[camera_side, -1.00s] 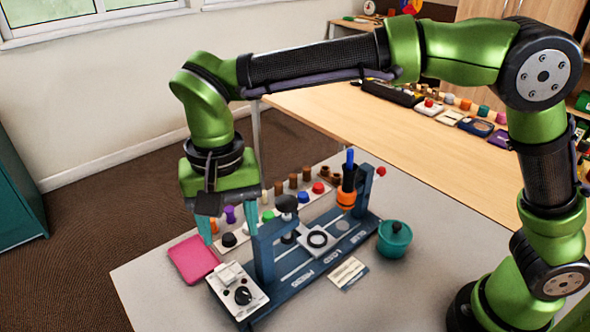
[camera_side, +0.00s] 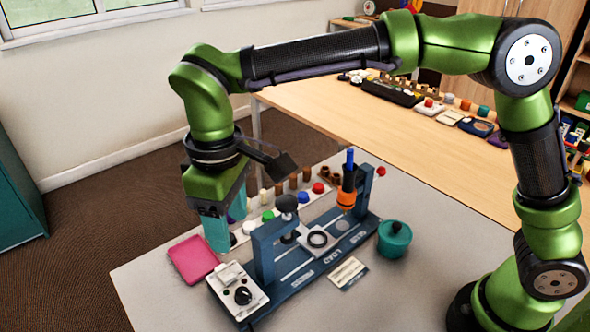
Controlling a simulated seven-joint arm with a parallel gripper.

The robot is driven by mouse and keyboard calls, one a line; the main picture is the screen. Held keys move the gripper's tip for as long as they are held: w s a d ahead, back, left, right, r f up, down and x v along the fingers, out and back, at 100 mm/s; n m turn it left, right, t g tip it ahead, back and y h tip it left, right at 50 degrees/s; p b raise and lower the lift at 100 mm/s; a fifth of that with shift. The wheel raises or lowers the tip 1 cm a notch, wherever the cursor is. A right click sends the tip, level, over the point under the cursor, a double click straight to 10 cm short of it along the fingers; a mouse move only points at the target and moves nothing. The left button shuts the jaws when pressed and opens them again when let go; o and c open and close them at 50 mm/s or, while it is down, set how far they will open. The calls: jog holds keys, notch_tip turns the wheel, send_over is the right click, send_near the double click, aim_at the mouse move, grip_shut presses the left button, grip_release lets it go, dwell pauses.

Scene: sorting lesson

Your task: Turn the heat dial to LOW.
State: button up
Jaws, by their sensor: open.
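The heat dial (camera_side: 243,296) is a round black knob on the white control box (camera_side: 256,303) at the front left end of the dark blue bench device (camera_side: 322,255). The dial's marks are too small to read. My gripper (camera_side: 218,246) is open and empty, pointing down with teal fingers. In the picture it is above and left of the dial, behind the control box, and apart from it. The fingers hide part of the row of small pieces behind.
A pink tray (camera_side: 193,260) lies left of the box. A blue upright post (camera_side: 264,256) stands close right of the dial. A teal lidded pot (camera_side: 394,240) and a small card (camera_side: 347,272) are to the right. Coloured pegs (camera_side: 318,188) stand behind. The table's front right is clear.

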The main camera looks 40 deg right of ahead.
jog(key=n, duration=0.2)
send_near(242, 291)
notch_tip(242, 291, down, 9)
jog(key=shift+r, duration=0.15)
jog(key=shift+c, duration=0.2)
jog(key=c, duration=1)
